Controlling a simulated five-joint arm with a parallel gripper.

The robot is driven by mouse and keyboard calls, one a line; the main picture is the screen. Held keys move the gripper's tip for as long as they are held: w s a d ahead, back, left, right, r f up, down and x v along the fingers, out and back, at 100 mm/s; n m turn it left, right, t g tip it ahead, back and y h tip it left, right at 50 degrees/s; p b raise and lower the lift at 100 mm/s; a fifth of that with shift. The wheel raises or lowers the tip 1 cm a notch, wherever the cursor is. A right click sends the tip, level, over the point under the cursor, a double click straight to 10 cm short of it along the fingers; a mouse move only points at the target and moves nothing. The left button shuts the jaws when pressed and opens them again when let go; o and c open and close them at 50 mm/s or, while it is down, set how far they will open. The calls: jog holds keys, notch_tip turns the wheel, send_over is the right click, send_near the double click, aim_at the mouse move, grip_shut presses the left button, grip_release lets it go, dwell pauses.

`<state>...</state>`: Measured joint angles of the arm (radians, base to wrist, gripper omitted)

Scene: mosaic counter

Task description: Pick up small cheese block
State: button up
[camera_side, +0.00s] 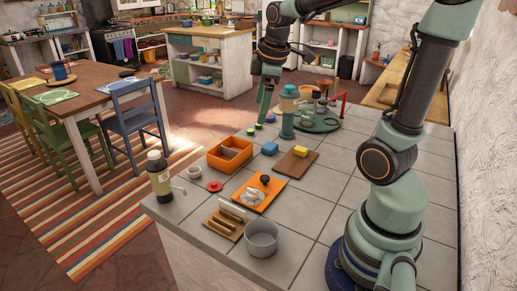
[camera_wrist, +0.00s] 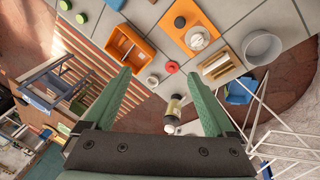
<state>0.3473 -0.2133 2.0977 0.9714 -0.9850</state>
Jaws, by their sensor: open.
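A small yellow block, which looks like the cheese block (camera_side: 300,151), lies on a brown wooden board (camera_side: 288,166) near the middle of the counter in the side view. I do not see the block in the wrist view. My gripper (camera_side: 262,120) hangs above the far left part of the counter, to the left of and beyond the block and apart from it. In the wrist view my gripper (camera_wrist: 160,76) shows two green fingers spread apart with nothing held between them.
A blue block (camera_side: 269,148) sits left of the board. A green jar (camera_side: 288,112) stands beside my gripper. Right-hand tiles are clear.

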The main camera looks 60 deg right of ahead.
jog(key=d+f+n+g, duration=0.1)
jog(key=d+f+n, duration=0.3)
jog(key=d, duration=0.6)
jog(key=n+g, duration=0.2)
jog(key=n, duration=0.4)
send_over(300, 149)
notch_tip(300, 149, down, 6)
jog(key=shift+y, duration=0.5)
notch_tip(300, 149, down, 7)
jog(key=shift+s+d+r, duration=0.1)
jog(key=shift+s+d, duration=0.05)
jog(key=shift+f, duration=3.05)
grip_shut()
